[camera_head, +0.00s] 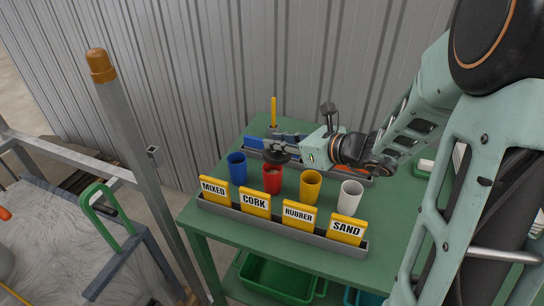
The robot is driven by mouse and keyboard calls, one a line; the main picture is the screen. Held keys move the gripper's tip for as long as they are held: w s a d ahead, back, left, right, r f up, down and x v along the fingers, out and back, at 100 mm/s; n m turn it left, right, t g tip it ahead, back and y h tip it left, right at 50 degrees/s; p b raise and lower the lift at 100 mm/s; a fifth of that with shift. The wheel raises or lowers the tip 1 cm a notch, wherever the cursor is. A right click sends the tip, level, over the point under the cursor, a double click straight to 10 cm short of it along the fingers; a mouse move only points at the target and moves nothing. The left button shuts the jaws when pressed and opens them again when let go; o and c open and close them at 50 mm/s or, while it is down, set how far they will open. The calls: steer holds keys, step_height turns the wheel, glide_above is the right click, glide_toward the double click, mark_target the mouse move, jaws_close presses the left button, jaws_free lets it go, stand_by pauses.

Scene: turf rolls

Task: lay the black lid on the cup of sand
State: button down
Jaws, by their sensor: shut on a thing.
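The cup of sand appears to be the white cup (350,197) standing upright behind the SAND sign (346,230), at the right end of the row. I cannot make out its contents. My gripper (281,146) is shut on the black lid (276,157), a dark round disc. The lid is above and slightly behind the red cup (272,179) in this view, to the left of the white cup and apart from it. My gripper points left, and its fingers partly hide the lid's edge.
A blue cup (237,168) and a yellow cup (310,188) share the row on the green table (235,226). A grey tray (280,228) with upright signs runs along the front. Another tray lies behind, under my arm. A corrugated wall (225,70) stands behind the table.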

steer(key=b, duration=0.2)
glide_above(272, 167)
steer(key=f, duration=0.4)
steer(key=shift+s+d, duration=0.1)
steer(key=shift+s, duration=0.15)
steer(key=shift+w+f+b, duration=0.2)
steer(key=shift+f+b, duration=0.95)
steer(key=shift+f, duration=0.55)
steer(key=shift+f+b, duration=0.4)
steer(key=shift+b, duration=0.05)
steer(key=shift+f, duration=0.2)
steer(key=c, duration=1.8)
jaws_free()
steer(key=shift+r, duration=0.15)
